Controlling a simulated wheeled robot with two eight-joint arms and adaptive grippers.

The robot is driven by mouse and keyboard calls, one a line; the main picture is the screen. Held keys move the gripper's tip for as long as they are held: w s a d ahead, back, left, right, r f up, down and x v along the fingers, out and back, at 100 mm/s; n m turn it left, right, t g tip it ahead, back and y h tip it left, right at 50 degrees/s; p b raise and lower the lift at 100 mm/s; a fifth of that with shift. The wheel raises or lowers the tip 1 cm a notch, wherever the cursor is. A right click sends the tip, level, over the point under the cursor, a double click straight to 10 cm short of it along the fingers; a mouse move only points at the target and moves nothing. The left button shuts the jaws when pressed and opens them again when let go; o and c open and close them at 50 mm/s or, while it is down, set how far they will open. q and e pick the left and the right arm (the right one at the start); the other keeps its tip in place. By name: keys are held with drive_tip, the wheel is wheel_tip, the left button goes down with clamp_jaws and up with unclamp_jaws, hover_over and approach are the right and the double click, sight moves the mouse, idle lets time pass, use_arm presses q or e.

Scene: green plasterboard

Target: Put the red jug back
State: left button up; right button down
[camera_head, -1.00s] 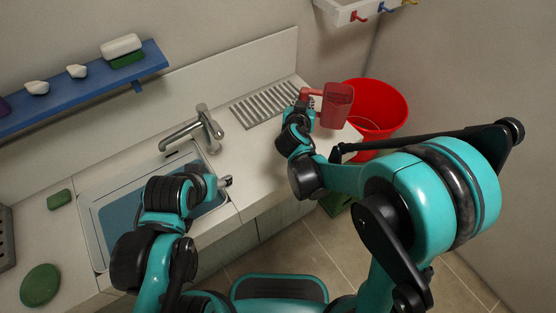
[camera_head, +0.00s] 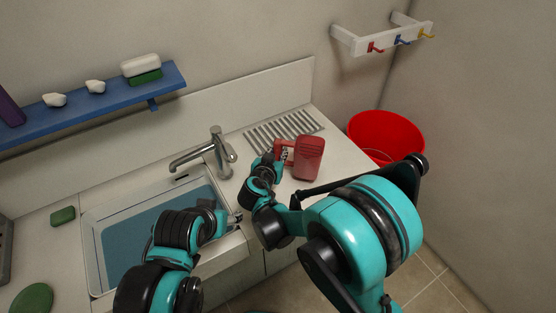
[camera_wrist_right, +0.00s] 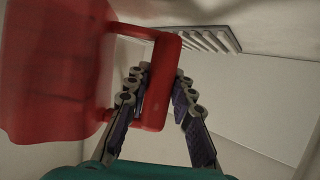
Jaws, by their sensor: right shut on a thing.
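The red jug (camera_head: 308,158) is held over the right part of the counter, in front of the slatted drying rack (camera_head: 284,130). My right gripper (camera_head: 281,154) is shut on its handle. In the right wrist view the red jug (camera_wrist_right: 50,70) fills the left side, and the fingers of my right gripper (camera_wrist_right: 160,85) lie on either side of the handle. I cannot tell whether the base touches the counter. My left gripper (camera_head: 236,218) is at the sink's front right edge; its fingers are too small to read.
The sink (camera_head: 95,245) and tap (camera_head: 215,150) are left of the jug. A red bucket (camera_head: 385,135) stands to the right. A white hook rail (camera_head: 385,38) with red, blue and yellow hooks is on the wall above. A blue shelf (camera_head: 90,100) hangs at the left.

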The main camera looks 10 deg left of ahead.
wheel_tip(320, 180, down, 3)
drive_tip(key=shift+w+r+b, duration=0.1)
drive_tip(key=shift+b, duration=0.35)
drive_tip(key=c, duration=1.3)
unclamp_jaws()
drive_tip(key=o, duration=0.3)
drive_tip(key=shift+o, duration=0.4)
drive_tip(key=shift+o, duration=1.2)
